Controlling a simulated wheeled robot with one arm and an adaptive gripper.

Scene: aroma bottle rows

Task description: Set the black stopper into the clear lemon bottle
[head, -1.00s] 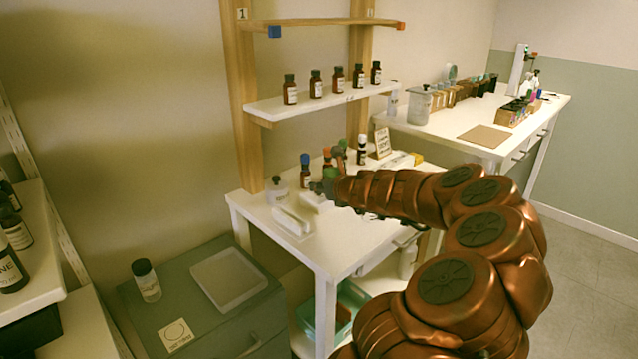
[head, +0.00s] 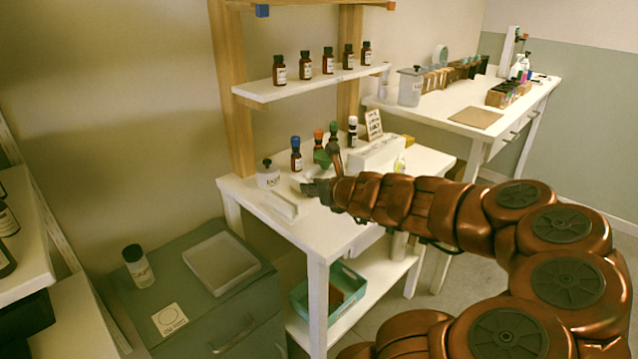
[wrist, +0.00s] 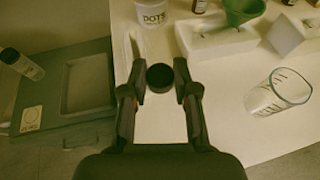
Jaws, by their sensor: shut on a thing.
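My gripper (wrist: 160,82) is shut on the round black stopper (wrist: 160,77), held between its fingertips over the white table. In the head view my gripper (head: 316,190) is near the table's front left part; the stopper is too small to make out there. A clear bottle (head: 138,272) with a dark top and pale label stands upright on the grey cabinet at lower left. It also shows at the left edge of the wrist view (wrist: 28,70), well apart from my gripper. Its label is too small to read, so I cannot confirm it is the lemon bottle.
The white table (head: 335,238) holds a DOTS jar (wrist: 152,12), a green funnel (wrist: 243,10) in a white block, and a clear measuring glass (wrist: 278,92). The grey cabinet (head: 185,325) has a shallow tray (head: 222,290) and a square card (head: 170,319). Brown bottles stand on the shelf (head: 310,87).

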